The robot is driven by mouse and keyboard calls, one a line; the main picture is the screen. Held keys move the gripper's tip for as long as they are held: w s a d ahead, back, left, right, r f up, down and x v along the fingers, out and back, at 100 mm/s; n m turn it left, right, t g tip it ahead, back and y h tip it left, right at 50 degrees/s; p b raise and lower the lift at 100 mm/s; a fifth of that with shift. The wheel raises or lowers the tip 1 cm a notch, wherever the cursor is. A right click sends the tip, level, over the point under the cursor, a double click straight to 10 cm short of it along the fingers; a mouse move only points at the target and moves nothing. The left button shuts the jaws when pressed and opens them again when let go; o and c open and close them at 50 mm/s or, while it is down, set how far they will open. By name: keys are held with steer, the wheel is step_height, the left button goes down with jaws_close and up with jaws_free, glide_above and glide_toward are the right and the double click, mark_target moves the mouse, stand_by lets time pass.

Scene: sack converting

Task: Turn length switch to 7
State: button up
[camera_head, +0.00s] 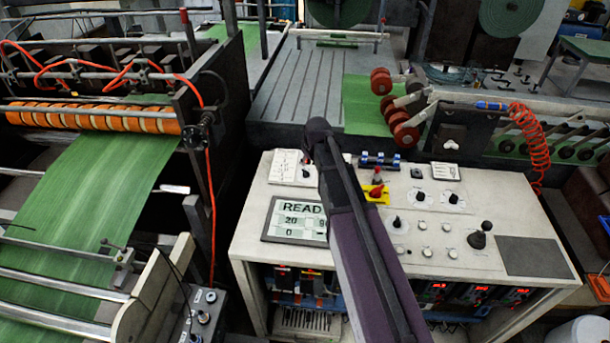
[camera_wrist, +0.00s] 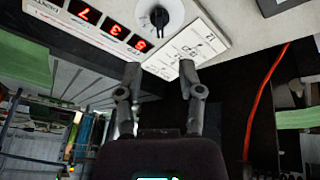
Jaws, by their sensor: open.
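In the wrist view, a black rotary knob (camera_wrist: 160,17) sits on a round white dial at the top of the frame. It may be the length switch; its label and pointed number are too small to read. Red digit displays (camera_wrist: 115,31) lie beside it and appear upside down. A white plate with diagrams (camera_wrist: 188,47) is next to the knob. My gripper (camera_wrist: 160,73) is open and empty, its two fingers apart below the knob and near the plate's edge, not touching the knob. In the head view my arm crosses the control desk (camera_head: 250,222) and hides part of it.
The desk also carries a display screen (camera_head: 296,220), a yellow-based red switch (camera_head: 376,193), several small knobs and buttons, and a black joystick (camera_head: 480,236). Red rollers (camera_head: 404,135) stand behind. A red coiled hose (camera_head: 528,140) hangs at the right. Green sheet (camera_head: 95,185) runs left.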

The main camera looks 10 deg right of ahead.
mark_target(306, 171)
steer(key=shift+b+x, duration=4.05)
steer(key=shift+x, duration=0.65)
jaws_close()
